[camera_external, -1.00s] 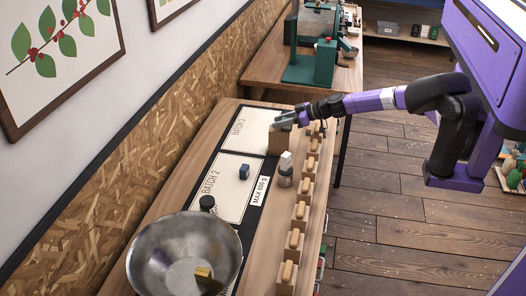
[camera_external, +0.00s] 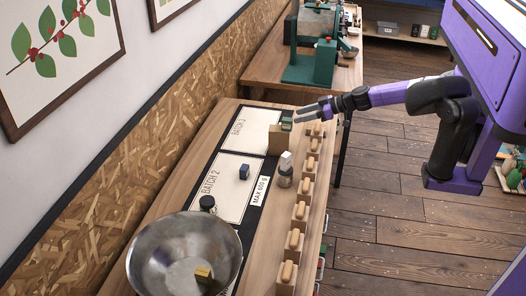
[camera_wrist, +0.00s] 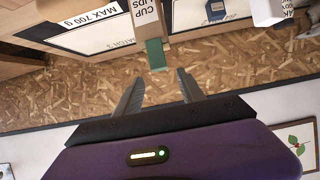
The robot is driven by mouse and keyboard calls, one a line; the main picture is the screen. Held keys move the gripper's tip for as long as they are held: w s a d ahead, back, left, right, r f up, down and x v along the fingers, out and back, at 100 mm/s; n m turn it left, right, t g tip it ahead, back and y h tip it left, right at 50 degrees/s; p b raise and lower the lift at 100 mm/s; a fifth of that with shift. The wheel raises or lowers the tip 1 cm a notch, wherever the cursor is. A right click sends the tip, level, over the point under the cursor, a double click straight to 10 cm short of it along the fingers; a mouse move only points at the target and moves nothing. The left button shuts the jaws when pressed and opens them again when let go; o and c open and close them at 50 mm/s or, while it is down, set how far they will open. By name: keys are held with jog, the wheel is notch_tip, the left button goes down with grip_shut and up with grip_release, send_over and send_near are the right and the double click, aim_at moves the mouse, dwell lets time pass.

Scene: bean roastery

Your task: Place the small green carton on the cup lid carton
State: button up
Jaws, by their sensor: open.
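The small green carton (camera_external: 287,123) rests on top of the cup lid carton (camera_external: 276,142), a tan box at the far end of the work table. The green carton sits near the right of its top. In the wrist view the green carton (camera_wrist: 156,56) shows against the lettered cup lid carton (camera_wrist: 146,14). My gripper (camera_external: 298,112) is open and empty, just above and to the right of the green carton, apart from it. In the wrist view my two fingers (camera_wrist: 158,82) are spread wide with nothing between them.
A blue box (camera_external: 244,172) stands on the Batch 2 sheet. A glass jar with a white block (camera_external: 286,162) on it stands close in front. A row of wooden-handled pieces (camera_external: 297,212) lines the table's right edge. A metal bowl (camera_external: 150,245) is nearest.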

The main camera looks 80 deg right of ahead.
jog(key=shift+p+v, duration=0.3)
jog(key=shift+v, duration=0.95)
jog(key=s+a+f+g, duration=0.1)
jog(key=s+a+f, duration=0.2)
jog(key=s+f, duration=0.3)
jog(key=s+a+f, duration=0.3)
jog(key=s, duration=0.5)
jog(key=s+a+f+n+y, duration=0.1)
jog(key=s+a+f, duration=0.2)
jog(key=s+a, duration=0.45)
jog(key=s+a+f, duration=0.3)
jog(key=s+a, duration=0.2)
jog(key=a, duration=0.5)
jog(key=s+a+r+t, duration=0.1)
jog(key=a+r, duration=0.1)
jog(key=a, duration=0.7)
jog(key=s+a+r, duration=0.1)
jog(key=a+r, duration=0.1)
jog(key=a, duration=0.7)
jog(key=w+a+r+m+t+h, duration=0.1)
jog(key=w+a+r+t, duration=0.1)
jog(key=a+r, duration=0.5)
jog(key=shift+w+a+r, duration=0.25)
jog(key=shift+w+r, duration=0.55)
jog(key=shift+w, duration=0.1)
